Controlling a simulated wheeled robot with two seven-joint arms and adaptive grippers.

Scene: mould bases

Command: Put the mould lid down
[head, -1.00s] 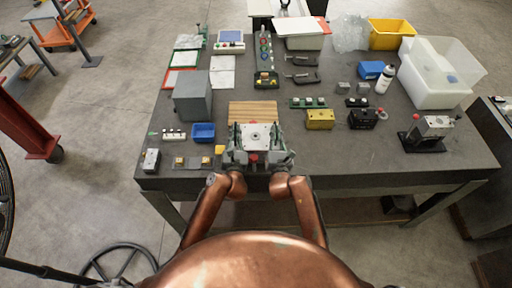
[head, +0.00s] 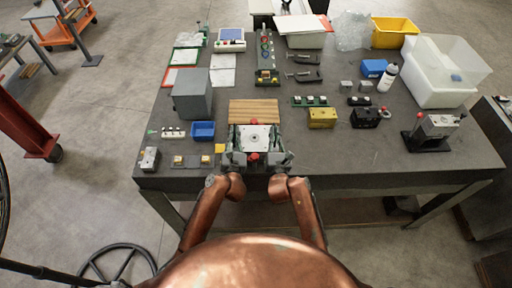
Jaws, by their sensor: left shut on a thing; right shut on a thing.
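The lid looks level. I cannot tell whether it touches anything below, as the grippers and lid hide what is under it.
The dark table (head: 345,150) is crowded. A grey box (head: 192,93) and a blue bin (head: 203,131) stand to the left. A yellow block (head: 322,118) and a black block (head: 365,117) stand to the right. A metal stand (head: 433,130) is further right. The front right is clear.

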